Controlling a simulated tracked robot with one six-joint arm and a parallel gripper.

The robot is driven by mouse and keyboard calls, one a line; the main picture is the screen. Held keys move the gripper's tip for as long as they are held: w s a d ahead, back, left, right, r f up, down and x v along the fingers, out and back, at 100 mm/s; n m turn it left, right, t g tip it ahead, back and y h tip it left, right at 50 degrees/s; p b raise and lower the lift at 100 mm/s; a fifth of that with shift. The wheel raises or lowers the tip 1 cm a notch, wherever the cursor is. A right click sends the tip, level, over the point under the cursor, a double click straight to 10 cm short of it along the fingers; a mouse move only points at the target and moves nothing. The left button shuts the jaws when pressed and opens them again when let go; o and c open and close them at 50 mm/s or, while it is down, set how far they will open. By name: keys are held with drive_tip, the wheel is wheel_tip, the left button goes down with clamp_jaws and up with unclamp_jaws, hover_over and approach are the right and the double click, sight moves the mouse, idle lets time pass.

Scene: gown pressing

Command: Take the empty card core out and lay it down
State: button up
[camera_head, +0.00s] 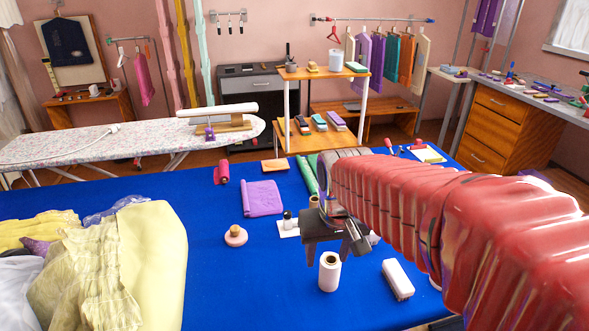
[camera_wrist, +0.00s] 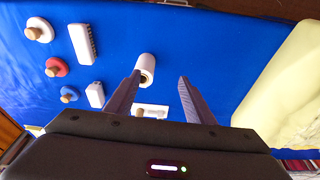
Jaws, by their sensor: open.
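A white roll (camera_head: 329,272) stands upright on the blue table, with a brownish ring and dark hole at its top. In the wrist view the roll (camera_wrist: 147,69) shows close to the left fingertip, apart from my palm. My gripper (camera_head: 337,250) is open and empty, above the table just behind the roll; its two fingers (camera_wrist: 160,76) are spread in the wrist view. A short brown cylinder (camera_head: 314,202) stands behind my gripper, by the end of a green roll (camera_head: 305,174). I cannot tell which of these is the empty card core.
A white brush (camera_head: 397,280) lies right of the roll. Yellow garments (camera_head: 150,262) cover the left end.

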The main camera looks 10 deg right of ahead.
drive_tip(key=w+d+f+m, duration=0.1)
drive_tip(key=w+d+f, duration=0.15)
drive_tip(key=w, duration=0.55)
drive_tip(key=w+d+f, duration=0.1)
drive_tip(key=w+f, duration=0.2)
drive_tip(key=w, duration=0.5)
drive_tip(key=w+d+f+m, duration=0.1)
drive_tip(key=w+f, duration=0.1)
drive_tip(key=w, duration=0.6)
drive_tip(key=w+d+r+m+h, duration=0.1)
drive_tip(key=w+r+m, duration=0.1)
drive_tip(key=w, duration=0.4)
drive_tip(key=shift+w+d+r, duration=0.3)
drive_tip(key=shift+w+r, duration=0.1)
drive_tip(key=shift+r, duration=0.35)
drive_tip(key=x, duration=1.3)
drive_tip(key=shift+w+f, duration=0.25)
drive_tip(key=shift+f, duration=0.1)
drive_tip(key=shift+c, duration=0.4)
